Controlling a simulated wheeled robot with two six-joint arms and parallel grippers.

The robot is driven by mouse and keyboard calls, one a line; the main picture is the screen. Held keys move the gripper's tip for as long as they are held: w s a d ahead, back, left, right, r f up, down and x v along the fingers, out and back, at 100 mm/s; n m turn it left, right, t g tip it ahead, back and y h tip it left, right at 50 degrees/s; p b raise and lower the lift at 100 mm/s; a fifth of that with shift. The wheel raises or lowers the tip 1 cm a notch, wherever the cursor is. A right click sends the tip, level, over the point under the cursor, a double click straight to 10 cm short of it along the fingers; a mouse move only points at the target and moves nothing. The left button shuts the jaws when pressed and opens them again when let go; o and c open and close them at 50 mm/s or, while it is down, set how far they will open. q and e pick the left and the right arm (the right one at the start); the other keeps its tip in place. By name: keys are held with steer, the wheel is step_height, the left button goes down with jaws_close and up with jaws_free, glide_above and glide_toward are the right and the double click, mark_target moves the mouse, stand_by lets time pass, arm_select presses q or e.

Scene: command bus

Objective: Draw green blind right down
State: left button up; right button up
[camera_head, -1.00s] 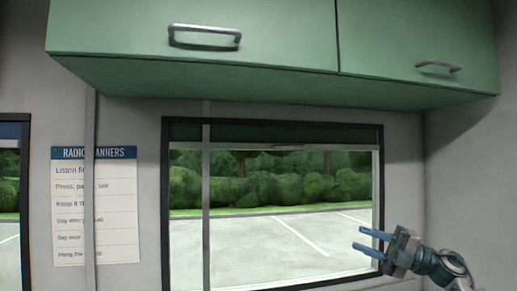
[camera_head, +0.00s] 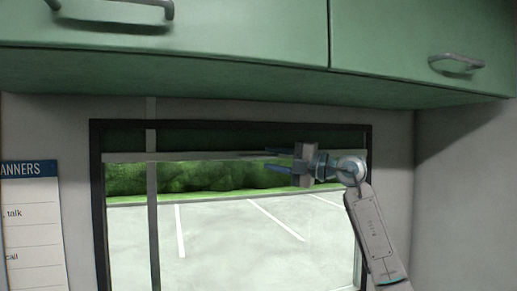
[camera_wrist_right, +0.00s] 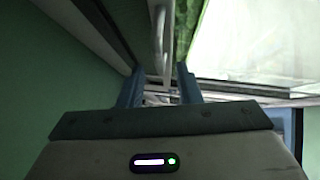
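The green blind (camera_head: 220,139) is a dark green strip across the top of the window, rolled mostly up. Its pale bottom bar (camera_head: 200,156) runs level below it. My right gripper (camera_head: 270,159) is at the bar, right of the window's middle, with its blue fingers pointing left. In the right wrist view the gripper (camera_wrist_right: 160,88) has its fingers apart, and a pale grip (camera_wrist_right: 160,38) on the bar lies ahead between their lines. I cannot tell whether the fingers touch it. My left gripper is not in view.
Green cabinets (camera_head: 230,35) with metal handles hang just above the window and jut out over my right gripper. A thin upright pole (camera_head: 153,220) crosses the window's left part. A notice (camera_head: 30,225) is on the left wall. The space before the lower window is clear.

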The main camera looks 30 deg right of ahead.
mark_target(263, 156)
steer(key=shift+p+x, duration=0.8)
steer(key=shift+x, duration=1.45)
jaws_close()
